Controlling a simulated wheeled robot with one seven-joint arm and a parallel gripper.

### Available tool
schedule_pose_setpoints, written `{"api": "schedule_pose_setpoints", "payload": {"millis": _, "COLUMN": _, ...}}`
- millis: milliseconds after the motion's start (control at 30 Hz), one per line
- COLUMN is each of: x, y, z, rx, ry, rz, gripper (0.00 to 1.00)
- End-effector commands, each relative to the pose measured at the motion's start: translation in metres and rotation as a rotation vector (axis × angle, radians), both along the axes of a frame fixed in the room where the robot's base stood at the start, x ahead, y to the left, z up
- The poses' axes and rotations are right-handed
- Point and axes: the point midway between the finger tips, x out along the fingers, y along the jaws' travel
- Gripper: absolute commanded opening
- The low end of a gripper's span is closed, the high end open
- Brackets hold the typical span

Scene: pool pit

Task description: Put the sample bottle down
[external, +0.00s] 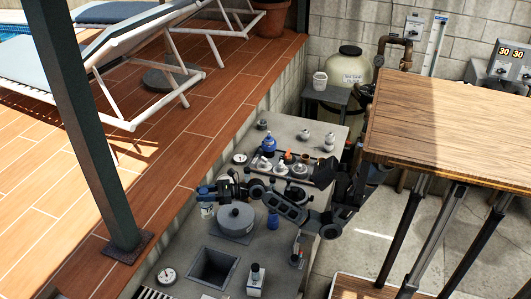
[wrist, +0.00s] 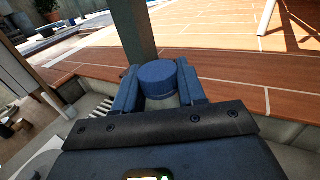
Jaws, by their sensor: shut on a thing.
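The sample bottle (wrist: 160,80) has a flat blue cap and a pale body. In the wrist view it sits between the two blue fingers of my gripper (wrist: 160,92), which are shut on it. Its lower part is hidden behind the gripper. In the external view my gripper (external: 207,190) reaches left across the grey counter (external: 182,248), near its left edge. A small pale body (external: 207,211) shows just below the fingers. I cannot tell whether the bottle's base touches the counter.
A round grey lidded pot (external: 236,217) stands close right of my gripper. A square sink opening (external: 214,267), a gauge (external: 167,275) and a white bottle (external: 255,280) are in front. A blue bottle (external: 269,145) and several fittings stand behind. A green post (external: 90,130) rises at left.

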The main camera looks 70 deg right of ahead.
Motion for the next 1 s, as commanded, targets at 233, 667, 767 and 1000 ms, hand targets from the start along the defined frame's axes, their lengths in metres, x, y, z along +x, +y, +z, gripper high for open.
{"api": "schedule_pose_setpoints", "payload": {"millis": 233, "x": 0.037, "y": 0.016, "z": -0.006, "rx": 0.003, "ry": 0.002, "rz": -0.065, "gripper": 0.0}}
{"api": "schedule_pose_setpoints", "payload": {"millis": 667, "x": 0.051, "y": 0.027, "z": -0.058, "rx": -0.003, "ry": 0.001, "rz": -0.096, "gripper": 0.0}}
{"api": "schedule_pose_setpoints", "payload": {"millis": 767, "x": 0.051, "y": 0.028, "z": -0.068, "rx": -0.002, "ry": 0.001, "rz": -0.095, "gripper": 0.0}}
{"api": "schedule_pose_setpoints", "payload": {"millis": 1000, "x": 0.051, "y": 0.027, "z": -0.109, "rx": -0.002, "ry": 0.002, "rz": -0.096, "gripper": 0.0}}
